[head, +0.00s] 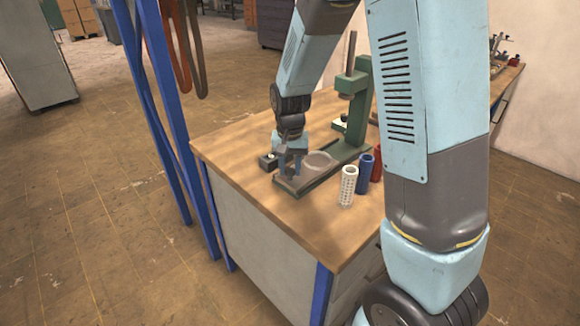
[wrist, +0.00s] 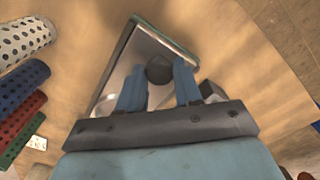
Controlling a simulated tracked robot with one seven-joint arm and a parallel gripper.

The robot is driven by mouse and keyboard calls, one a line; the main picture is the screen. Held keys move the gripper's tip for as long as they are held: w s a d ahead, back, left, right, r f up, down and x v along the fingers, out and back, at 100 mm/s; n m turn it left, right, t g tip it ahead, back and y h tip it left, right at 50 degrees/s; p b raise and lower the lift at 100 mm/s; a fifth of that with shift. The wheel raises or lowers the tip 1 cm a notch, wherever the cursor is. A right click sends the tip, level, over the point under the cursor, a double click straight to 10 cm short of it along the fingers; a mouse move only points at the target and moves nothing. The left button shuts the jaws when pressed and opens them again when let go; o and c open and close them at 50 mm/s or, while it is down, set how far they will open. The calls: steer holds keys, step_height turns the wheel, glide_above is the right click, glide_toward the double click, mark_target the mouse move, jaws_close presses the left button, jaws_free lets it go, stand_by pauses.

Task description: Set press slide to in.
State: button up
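The green press (head: 355,105) stands on the wooden bench, with its column at the back and its long base running toward the front left. The slide (head: 290,184) appears as a grey plate on that base, with a clear round dish (head: 320,161) on it. In the wrist view the grey plate (wrist: 143,52) lies below the fingers, with a dark round knob (wrist: 160,69) at its near end. My gripper (head: 292,166) is over the front end of the base. In the wrist view its blue fingers (wrist: 159,86) are apart, one on each side of the knob, with gaps visible. Finger contact and height are unclear.
Perforated cylinders stand right of the base: white (head: 347,186), blue (head: 364,174) and red (head: 377,163); a green one (wrist: 22,128) shows in the wrist view. A small dark block (head: 268,161) sits left of my gripper. Blue posts (head: 172,120) rise beside the bench's left edge.

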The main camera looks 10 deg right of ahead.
jaws_close()
glide_toward(316, 163)
step_height(316, 163, down, 5)
steer(key=shift+d+f, duration=0.1)
steer(key=shift+w, duration=0.1)
stand_by(0.4)
steer(key=o, duration=0.5)
jaws_free()
step_height(316, 163, up, 14)
steer(key=shift+f, duration=0.15)
